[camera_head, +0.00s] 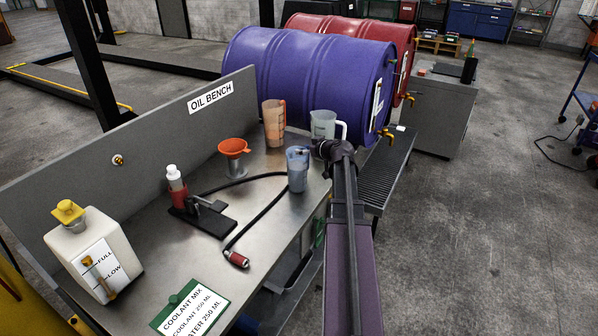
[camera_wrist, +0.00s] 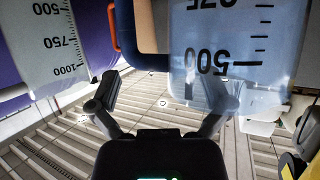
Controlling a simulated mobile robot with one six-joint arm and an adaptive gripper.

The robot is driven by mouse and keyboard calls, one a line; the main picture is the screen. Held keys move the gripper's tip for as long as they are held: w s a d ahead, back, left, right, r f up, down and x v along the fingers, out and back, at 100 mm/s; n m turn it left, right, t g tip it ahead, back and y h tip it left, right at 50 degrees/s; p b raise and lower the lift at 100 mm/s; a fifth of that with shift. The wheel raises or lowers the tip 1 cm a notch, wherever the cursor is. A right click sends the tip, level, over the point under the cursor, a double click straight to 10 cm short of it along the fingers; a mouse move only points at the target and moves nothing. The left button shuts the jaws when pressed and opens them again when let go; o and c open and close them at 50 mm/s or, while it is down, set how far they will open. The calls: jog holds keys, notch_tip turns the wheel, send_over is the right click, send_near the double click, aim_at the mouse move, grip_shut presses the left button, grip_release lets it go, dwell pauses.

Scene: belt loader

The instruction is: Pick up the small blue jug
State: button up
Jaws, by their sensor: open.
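The small blue jug (camera_head: 297,168) stands upright on the oil bench, just left of my gripper (camera_head: 316,150) in the head view. In the wrist view a pale blue measuring jug (camera_wrist: 235,45) with an upside-down 500 mark fills the upper right. Its dark blue handle (camera_wrist: 130,35) shows at top centre. My gripper (camera_wrist: 168,95) is open, its fingers spread below the jug in the picture and nothing held between them. The right finger overlaps the jug's edge in the picture; contact cannot be told.
A clear jug (camera_head: 322,122) with a white handle stands close behind my gripper. An orange-tinted jug (camera_head: 274,122), orange funnel (camera_head: 233,148), pump with hose (camera_head: 205,214) and white container (camera_head: 92,252) occupy the bench. Drums (camera_head: 300,75) lie behind; a slatted grate (camera_head: 382,170) is at right.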

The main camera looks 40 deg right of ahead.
jog(key=shift+c, duration=0.2)
dwell(0.3)
jog(key=shift+s+r, duration=0.1)
grip_shut()
